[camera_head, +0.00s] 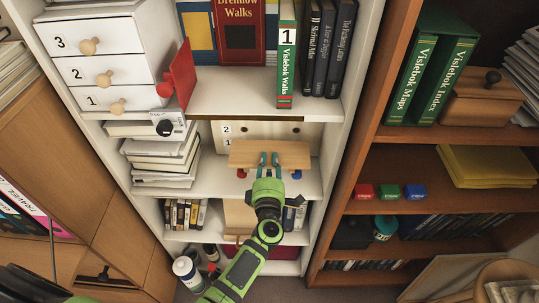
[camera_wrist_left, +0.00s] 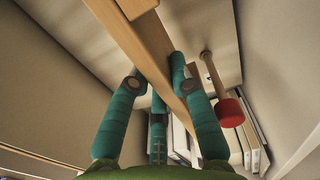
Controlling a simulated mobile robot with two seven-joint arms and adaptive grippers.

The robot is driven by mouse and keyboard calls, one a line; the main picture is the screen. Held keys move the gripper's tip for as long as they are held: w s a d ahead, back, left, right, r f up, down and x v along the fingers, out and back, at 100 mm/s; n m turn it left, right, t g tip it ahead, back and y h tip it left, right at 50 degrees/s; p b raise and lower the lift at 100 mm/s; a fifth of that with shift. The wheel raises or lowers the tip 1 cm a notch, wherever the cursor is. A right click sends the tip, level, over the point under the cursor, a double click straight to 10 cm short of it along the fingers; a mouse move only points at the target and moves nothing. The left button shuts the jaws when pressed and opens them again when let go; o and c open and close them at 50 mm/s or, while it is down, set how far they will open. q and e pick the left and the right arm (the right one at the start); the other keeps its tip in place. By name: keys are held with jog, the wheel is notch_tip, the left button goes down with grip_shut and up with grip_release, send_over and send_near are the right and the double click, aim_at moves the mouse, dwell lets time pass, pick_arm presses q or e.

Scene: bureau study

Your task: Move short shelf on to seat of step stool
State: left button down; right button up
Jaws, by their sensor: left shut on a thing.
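The short shelf (camera_head: 292,152) is a light wooden board in the white bookcase, in the opening below the green Visebok Walks book. My left gripper (camera_head: 269,160) is shut on its front edge, near the middle. In the left wrist view the shelf (camera_wrist_left: 150,45) runs slantwise between the teal fingers of my left gripper (camera_wrist_left: 178,75). A red-ended peg (camera_head: 241,173) and a blue-ended peg (camera_head: 296,174) show just below the board. Whether the board rests on them is unclear. I cannot make out the step stool with certainty. My right gripper is not in view.
Stacked books (camera_head: 163,160) with a camera on top stand left of the board. A red flap (camera_head: 180,74) juts out above them. The bookcase's right upright (camera_head: 345,120) is close by. A curved wooden piece of furniture (camera_head: 500,272) is at the lower right.

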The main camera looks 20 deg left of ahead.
pick_arm(q)
jog(key=p+v, duration=0.2)
jog(key=v, duration=1.1)
dwell(0.5)
jog(key=shift+r, duration=0.1)
